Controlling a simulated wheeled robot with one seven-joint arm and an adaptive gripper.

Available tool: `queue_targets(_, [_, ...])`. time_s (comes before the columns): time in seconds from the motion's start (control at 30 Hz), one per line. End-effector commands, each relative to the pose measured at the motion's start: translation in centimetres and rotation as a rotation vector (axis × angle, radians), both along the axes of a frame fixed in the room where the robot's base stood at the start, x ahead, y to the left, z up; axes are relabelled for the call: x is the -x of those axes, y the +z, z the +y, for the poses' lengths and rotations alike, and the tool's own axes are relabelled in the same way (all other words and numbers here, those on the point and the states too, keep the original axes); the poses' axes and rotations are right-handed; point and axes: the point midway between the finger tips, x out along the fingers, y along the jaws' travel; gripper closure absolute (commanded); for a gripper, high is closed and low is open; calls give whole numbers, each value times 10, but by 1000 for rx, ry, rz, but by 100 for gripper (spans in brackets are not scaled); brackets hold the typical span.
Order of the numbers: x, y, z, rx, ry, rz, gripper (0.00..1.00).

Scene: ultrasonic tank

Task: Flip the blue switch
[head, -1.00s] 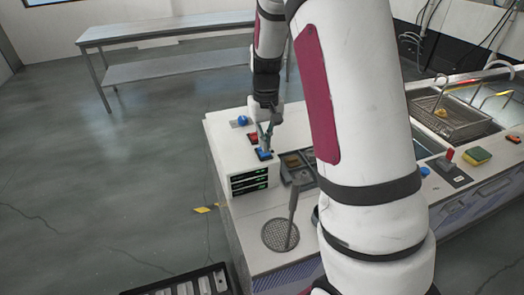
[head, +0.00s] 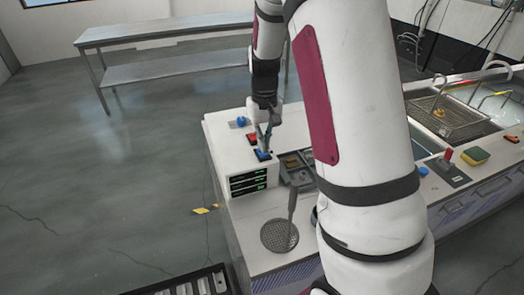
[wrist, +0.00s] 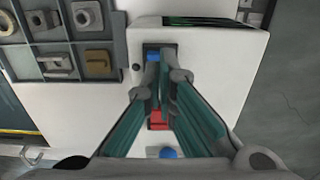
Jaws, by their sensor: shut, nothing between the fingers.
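The blue switch (head: 262,156) is on the top of a white control box, near its front edge above the displays. In the wrist view the blue switch (wrist: 153,55) sits in a dark surround, partly hidden by a fingertip. My gripper (head: 265,146) points down with its fingertips at the blue switch. In the wrist view my gripper (wrist: 163,62) has its fingers together and empty, with the tips over or against the switch. I cannot tell exactly where they touch.
A red switch (head: 252,138) and a blue knob (head: 241,121) are behind the blue switch. A tray of metal parts (wrist: 75,40) lies beside the box. A round mesh strainer (head: 280,235) is in front. A wire basket (head: 450,118) and sponge (head: 475,156) are at right.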

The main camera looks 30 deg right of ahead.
Motion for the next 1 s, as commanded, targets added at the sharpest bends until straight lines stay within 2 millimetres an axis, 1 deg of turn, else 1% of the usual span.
queue_targets(0.47, [0, -1, 0, 0, 0, 0, 100])
queue_targets(1.0, [0, -8, 0, 0, 0, 0, 100])
